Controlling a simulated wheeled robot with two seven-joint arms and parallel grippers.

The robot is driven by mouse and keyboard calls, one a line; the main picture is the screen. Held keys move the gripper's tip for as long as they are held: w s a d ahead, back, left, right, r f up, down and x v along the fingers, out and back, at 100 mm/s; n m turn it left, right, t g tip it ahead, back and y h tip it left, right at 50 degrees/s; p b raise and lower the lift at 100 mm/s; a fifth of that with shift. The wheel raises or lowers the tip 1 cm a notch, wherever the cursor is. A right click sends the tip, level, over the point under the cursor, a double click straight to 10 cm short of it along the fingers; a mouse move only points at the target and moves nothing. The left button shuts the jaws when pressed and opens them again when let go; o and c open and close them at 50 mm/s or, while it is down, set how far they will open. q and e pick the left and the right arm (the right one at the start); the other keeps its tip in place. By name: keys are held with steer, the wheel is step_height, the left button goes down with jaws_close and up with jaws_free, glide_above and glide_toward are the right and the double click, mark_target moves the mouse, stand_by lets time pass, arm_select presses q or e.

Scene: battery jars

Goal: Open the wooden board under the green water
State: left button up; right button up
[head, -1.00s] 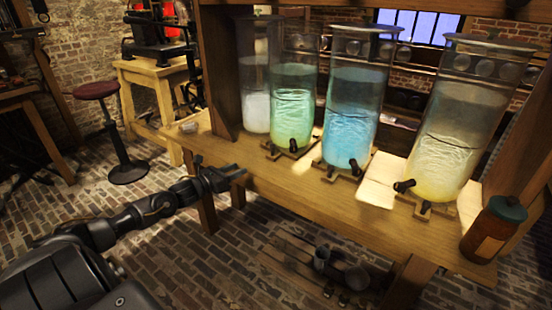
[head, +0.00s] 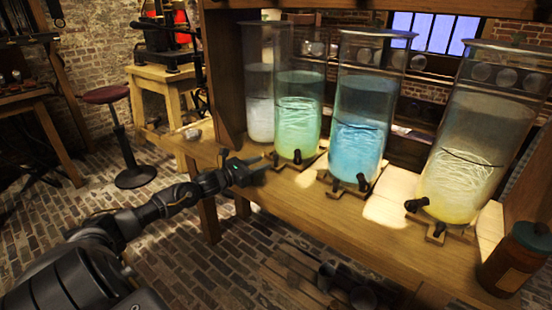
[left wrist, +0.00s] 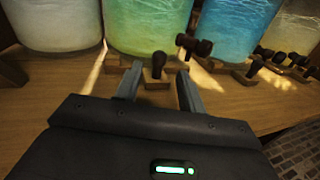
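The jar of green water (head: 298,118) stands on the bench between a clear jar and a blue one. It also shows in the left wrist view (left wrist: 147,22). A small wooden board (head: 314,160) lies under it, with dark taps at the front. In the left wrist view a dark tap (left wrist: 158,64) stands at the wooden board (left wrist: 150,83) beyond my fingertips. My left gripper (head: 262,164) is at the bench's front edge, left of the green jar's taps. Its fingers (left wrist: 158,82) are apart, with nothing held between them. My right gripper is not in view.
The blue jar (head: 357,125) and yellow jar (head: 468,150) stand right of the green one, the clear jar (head: 260,105) left. A brown bottle (head: 510,262) stands at the bench's right end. The bench top (head: 290,205) in front is mostly clear.

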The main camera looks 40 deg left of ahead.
mark_target(276, 155)
arm_select(q)
steer(key=x, duration=0.7)
steer(key=shift+w, duration=0.2)
steer(key=shift+c, duration=0.3)
jaws_close()
